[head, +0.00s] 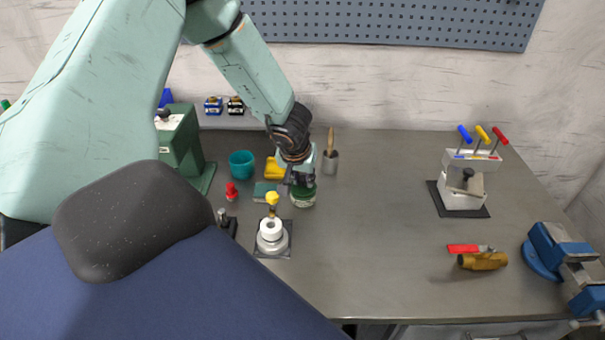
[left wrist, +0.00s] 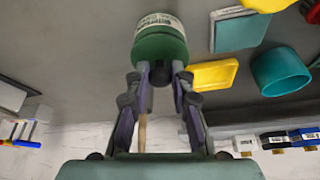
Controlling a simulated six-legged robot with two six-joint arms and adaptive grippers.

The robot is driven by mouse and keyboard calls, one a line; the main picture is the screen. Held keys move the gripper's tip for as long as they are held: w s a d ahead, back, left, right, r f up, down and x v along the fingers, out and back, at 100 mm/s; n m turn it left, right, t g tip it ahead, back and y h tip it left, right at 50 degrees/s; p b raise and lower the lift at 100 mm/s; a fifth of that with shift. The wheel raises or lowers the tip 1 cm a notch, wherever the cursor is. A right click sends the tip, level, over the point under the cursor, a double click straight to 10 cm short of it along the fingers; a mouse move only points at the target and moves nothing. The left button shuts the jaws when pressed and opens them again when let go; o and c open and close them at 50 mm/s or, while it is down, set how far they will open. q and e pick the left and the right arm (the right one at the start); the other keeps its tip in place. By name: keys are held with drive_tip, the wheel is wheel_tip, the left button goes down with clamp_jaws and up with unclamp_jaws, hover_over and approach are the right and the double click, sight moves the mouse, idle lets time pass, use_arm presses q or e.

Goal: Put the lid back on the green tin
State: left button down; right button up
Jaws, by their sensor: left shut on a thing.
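The green tin (head: 303,197) stands on the bench, with my left gripper (head: 302,178) right above it. In the left wrist view the tin shows a white label (left wrist: 158,19) and a dark green part (left wrist: 160,43) nearer to me. My left gripper (left wrist: 160,76) is shut on a dark knob, which I take to be the knob of the lid. The lid is at the tin's top; I cannot tell whether it is seated or just above. In the head view the gripper hides most of the lid. My right gripper is not in view.

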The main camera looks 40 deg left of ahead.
use_arm(q)
drive_tip(key=shift+f, duration=0.15)
idle(0.7)
drive_tip(key=shift+p, duration=0.6)
idle(0.5)
drive_tip(key=c, duration=1.1)
unclamp_jaws()
drive_tip(key=o, duration=0.5)
